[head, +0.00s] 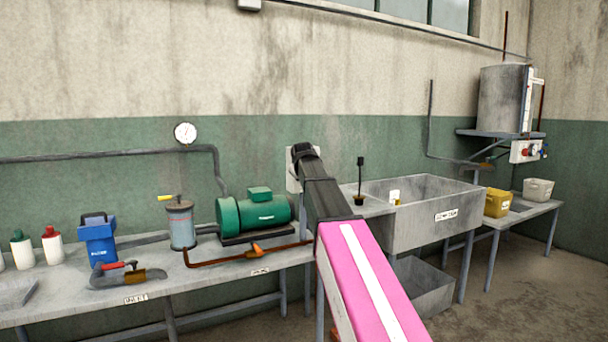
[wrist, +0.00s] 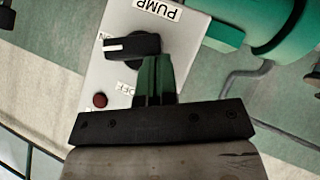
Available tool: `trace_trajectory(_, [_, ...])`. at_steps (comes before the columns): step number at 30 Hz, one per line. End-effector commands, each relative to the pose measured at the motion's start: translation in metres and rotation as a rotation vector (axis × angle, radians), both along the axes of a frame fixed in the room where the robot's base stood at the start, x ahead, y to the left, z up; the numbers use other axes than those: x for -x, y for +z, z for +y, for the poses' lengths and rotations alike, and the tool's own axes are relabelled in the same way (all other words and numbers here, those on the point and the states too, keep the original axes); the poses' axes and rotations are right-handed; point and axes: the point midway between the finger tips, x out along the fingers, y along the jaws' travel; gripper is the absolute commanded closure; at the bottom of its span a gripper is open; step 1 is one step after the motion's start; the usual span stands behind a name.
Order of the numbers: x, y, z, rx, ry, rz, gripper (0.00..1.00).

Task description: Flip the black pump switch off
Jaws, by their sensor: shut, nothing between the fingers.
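The black pump switch (wrist: 130,46) is a knob on a light grey panel labelled PUMP, seen in the wrist view. A dark red lamp (wrist: 100,100) is on the same panel. My gripper (wrist: 156,60) is shut and empty, its tips at the knob's right end; I cannot tell whether they touch it. In the head view my gripper (head: 304,150) is in front of the panel (head: 291,172) on the wall, and my arm hides the knob.
The green pump motor (head: 255,215) sits on the bench just left of my arm. A grey pipe (head: 217,165) runs down the wall beside it. A concrete sink (head: 430,225) stands to the right. The wall above the panel is clear.

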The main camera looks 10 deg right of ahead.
Motion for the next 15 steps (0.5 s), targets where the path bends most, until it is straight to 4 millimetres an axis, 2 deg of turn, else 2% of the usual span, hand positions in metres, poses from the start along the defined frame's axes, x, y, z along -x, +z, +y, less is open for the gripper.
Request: trace_trajectory(15, [0.002,-0.023,0.005,0.468,0.002,-0.151,1.0])
